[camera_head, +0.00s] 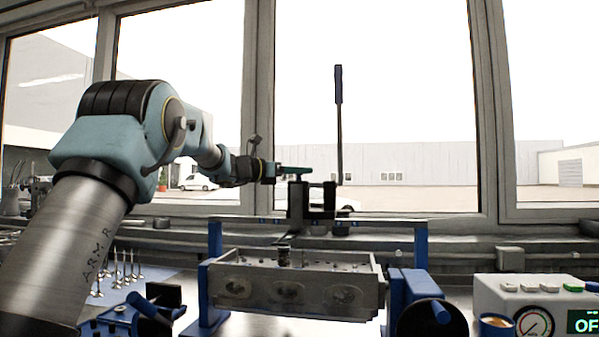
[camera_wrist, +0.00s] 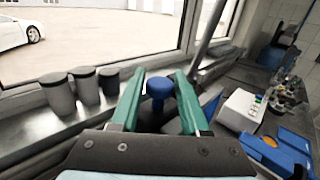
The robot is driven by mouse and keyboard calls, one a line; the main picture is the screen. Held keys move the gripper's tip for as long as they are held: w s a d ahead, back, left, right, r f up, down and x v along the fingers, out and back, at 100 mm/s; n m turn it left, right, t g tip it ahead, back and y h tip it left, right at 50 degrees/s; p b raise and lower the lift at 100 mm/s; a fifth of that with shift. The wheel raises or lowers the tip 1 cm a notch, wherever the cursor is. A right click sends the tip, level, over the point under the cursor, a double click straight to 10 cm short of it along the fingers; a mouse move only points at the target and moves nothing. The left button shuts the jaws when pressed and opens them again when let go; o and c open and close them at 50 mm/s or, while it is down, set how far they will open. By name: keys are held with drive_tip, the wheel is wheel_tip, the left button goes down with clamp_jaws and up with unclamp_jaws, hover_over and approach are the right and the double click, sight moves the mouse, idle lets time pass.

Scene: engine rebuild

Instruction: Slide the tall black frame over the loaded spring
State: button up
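The tall black frame (camera_head: 297,202) stands on the blue cross rail, behind and just above the cylinder head (camera_head: 300,285), with a long upright lever (camera_head: 339,110) at its right. The loaded spring (camera_head: 283,257) is a small dark upright piece on top of the head, lower and slightly left of the frame. My gripper (camera_head: 300,171) is level, at the top of the frame in the head view. In the wrist view its green fingers (camera_wrist: 160,92) are apart, with a blue knob (camera_wrist: 159,88) between them. Gaps show on both sides of the knob. The spring is not clear in the wrist view.
Blue posts (camera_head: 421,247) carry the rail. Several valves (camera_head: 122,268) stand at left. A blue-handled tool (camera_head: 425,300) and a gauge box (camera_head: 520,300) are at right. Several grey cups (camera_wrist: 85,85) stand by the window. The window frame is close behind.

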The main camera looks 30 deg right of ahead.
drive_tip(key=o, duration=0.3)
drive_tip(key=shift+r, duration=0.1)
drive_tip(key=s+a+b, duration=0.1)
drive_tip(key=a+b, duration=0.3)
drive_tip(key=a, duration=0.6)
drive_tip(key=shift+a, duration=0.35)
